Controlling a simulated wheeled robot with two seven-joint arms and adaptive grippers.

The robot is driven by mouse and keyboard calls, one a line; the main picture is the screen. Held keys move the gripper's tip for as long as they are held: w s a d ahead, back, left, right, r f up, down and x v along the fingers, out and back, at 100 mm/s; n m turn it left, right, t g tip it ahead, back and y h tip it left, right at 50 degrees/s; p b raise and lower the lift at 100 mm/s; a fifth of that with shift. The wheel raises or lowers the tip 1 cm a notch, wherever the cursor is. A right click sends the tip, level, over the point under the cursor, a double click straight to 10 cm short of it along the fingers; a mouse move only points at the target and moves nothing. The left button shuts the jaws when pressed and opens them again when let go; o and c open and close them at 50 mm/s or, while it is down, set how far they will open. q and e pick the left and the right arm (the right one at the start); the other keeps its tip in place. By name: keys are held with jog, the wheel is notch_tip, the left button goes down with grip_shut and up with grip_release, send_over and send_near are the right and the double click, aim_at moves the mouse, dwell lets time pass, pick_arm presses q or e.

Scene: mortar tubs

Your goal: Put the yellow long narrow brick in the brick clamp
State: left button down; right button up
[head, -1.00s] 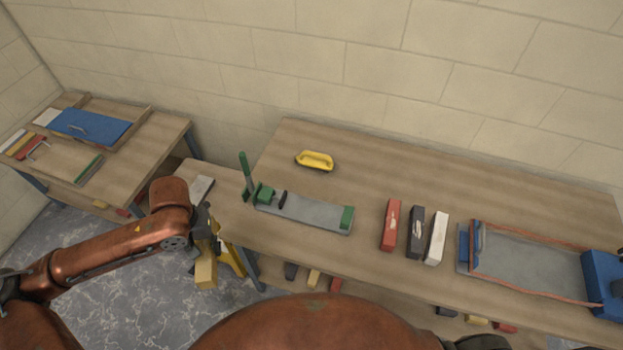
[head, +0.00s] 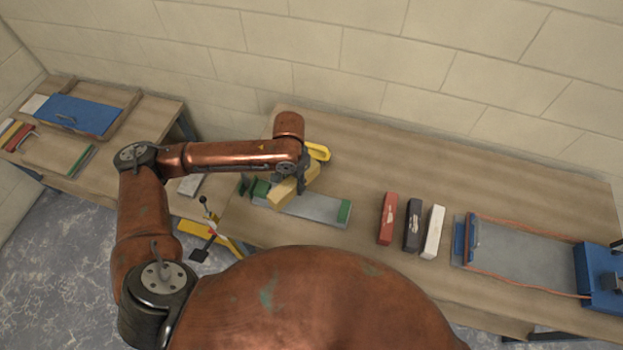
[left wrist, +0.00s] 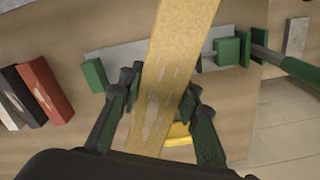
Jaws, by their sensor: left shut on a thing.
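My left gripper (head: 298,178) is shut on the yellow long narrow brick (head: 293,187). In the head view the brick is over the left part of the brick clamp, set at an angle to its length. The clamp has a grey bed (head: 318,208), a green end block (head: 344,211) at the right and green jaw parts (head: 262,188) at the left. In the left wrist view the brick (left wrist: 170,75) runs between the fingers (left wrist: 155,115) and crosses in front of the clamp bed (left wrist: 130,57). Whether the brick touches the clamp I cannot tell. My right gripper is not in view.
A yellow handled tool (head: 318,151) lies just behind the clamp. Red (head: 387,218), dark (head: 413,225) and white (head: 433,232) bricks stand to its right. Farther right is a grey tray with a blue block (head: 599,280). A side table with a blue board (head: 80,114) is at left.

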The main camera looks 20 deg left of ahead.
aim_at(309, 182)
pick_arm(q)
jog(key=w+d+f+m+p, duration=0.1)
jog(key=m+p, duration=0.1)
jog(key=m, duration=0.1)
jog(key=w+d+f+m+p, duration=0.1)
jog(key=f+m+p, duration=0.1)
jog(key=m+p, duration=0.1)
jog(key=w+d+f+m+p, duration=0.1)
jog(key=m+p, duration=0.2)
jog(key=m, duration=0.1)
jog(key=shift+w+d+f, duration=0.25)
jog(key=shift+w+d, duration=0.05)
jog(key=shift+d, duration=0.1)
pick_arm(e)
notch_tip(309, 182, up, 10)
pick_arm(q)
notch_tip(309, 182, down, 9)
jog(key=m+b, duration=0.2)
jog(key=b, duration=0.5)
jog(key=shift+d+f+b, duration=0.1)
jog(key=shift+d+b, duration=0.05)
jog(key=shift+b, duration=0.25)
jog(key=shift+f, duration=0.4)
jog(key=shift+w+f, duration=0.1)
jog(key=shift+f, duration=1.1)
pick_arm(e)
notch_tip(309, 182, down, 9)
jog(key=shift+s+d+r, duration=0.15)
jog(key=shift+s+d, duration=0.1)
jog(key=shift+d, duration=0.2)
